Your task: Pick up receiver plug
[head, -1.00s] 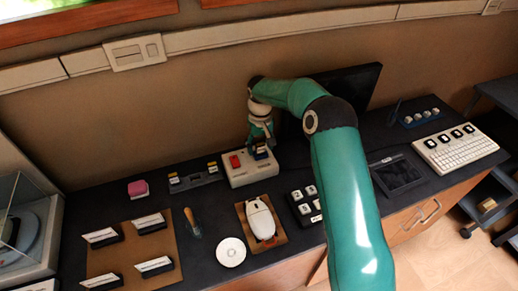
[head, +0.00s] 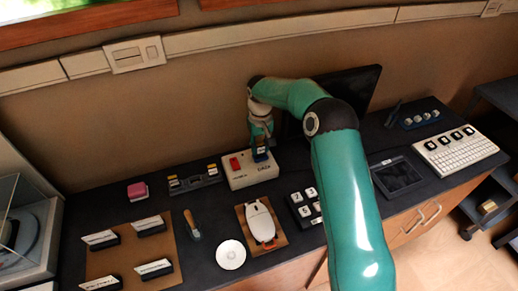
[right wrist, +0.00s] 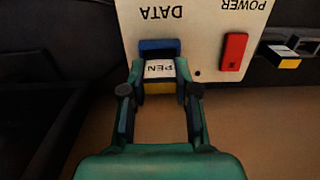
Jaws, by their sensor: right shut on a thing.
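The receiver plug, blue and yellow with a white label reading "PEN" (right wrist: 160,70), is at the DATA side of a white box (head: 240,178) with a red switch. My right gripper (right wrist: 160,92) is shut on the plug, one finger on each side of it. In the head view the right gripper (head: 261,143) points down at the back of the box, with the blue of the plug (head: 260,155) just below it. I cannot tell whether the plug is still seated in the box. My left gripper is not in view.
A dark strip with yellow-topped plugs (head: 195,181) and a pink block (head: 138,190) lie left of the box. A white mouse-shaped thing (head: 259,220), a white disc (head: 230,254) and a key block (head: 306,207) stand in front. A dark screen (head: 363,87) is behind my arm.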

